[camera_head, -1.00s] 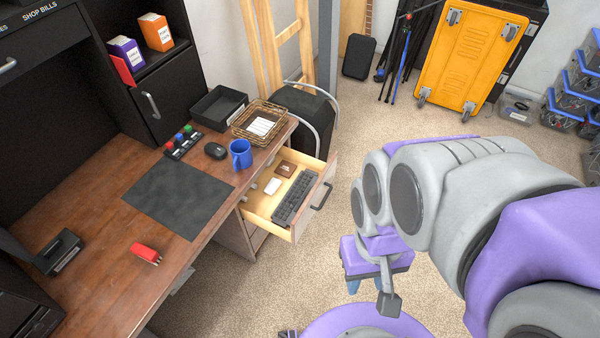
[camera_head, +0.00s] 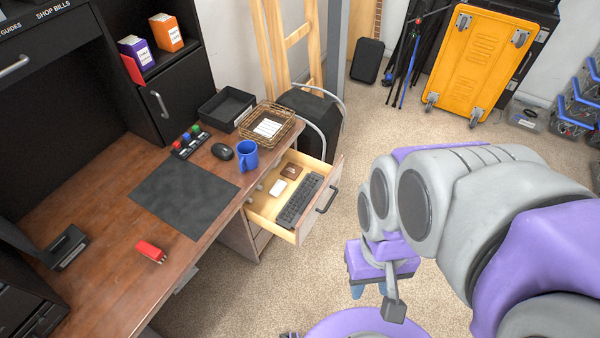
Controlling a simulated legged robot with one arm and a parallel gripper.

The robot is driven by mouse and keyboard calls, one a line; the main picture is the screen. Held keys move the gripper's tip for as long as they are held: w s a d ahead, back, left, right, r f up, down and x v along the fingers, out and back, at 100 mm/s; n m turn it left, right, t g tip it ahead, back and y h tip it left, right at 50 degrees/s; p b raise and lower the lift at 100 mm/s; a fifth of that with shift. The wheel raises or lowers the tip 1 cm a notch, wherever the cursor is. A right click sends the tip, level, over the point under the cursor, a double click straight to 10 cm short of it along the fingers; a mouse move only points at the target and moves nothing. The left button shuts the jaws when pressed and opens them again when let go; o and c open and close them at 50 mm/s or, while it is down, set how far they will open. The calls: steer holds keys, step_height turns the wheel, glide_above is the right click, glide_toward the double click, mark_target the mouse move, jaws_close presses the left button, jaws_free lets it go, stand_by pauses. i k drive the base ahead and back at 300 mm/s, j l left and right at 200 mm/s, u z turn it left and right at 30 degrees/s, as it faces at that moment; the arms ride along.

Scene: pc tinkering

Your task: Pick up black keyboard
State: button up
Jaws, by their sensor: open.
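The black keyboard (camera_head: 300,200) lies in the open top drawer (camera_head: 262,208) of the wooden desk, along the drawer's front side near its handle. A white item (camera_head: 277,187) and a brown item (camera_head: 291,172) lie beside it in the drawer. My gripper (camera_head: 370,290) hangs to the right of the drawer and apart from it, above the carpet. It points down, its fingers are partly hidden, and it is open with nothing seen in it.
The desk top (camera_head: 110,225) holds a dark mat (camera_head: 185,198), a blue mug (camera_head: 248,156), a mouse (camera_head: 222,151), a red stapler-like item (camera_head: 150,251) and a wire basket (camera_head: 267,128). A black case (camera_head: 310,112) stands behind the drawer. Carpet right of the drawer is clear.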

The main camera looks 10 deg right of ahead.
mark_target(291, 212)
steer(key=i+j, duration=0.4)
steer(key=i+j+z, duration=0.6)
steer(key=j+z, duration=0.2)
steer(key=z, duration=1.35)
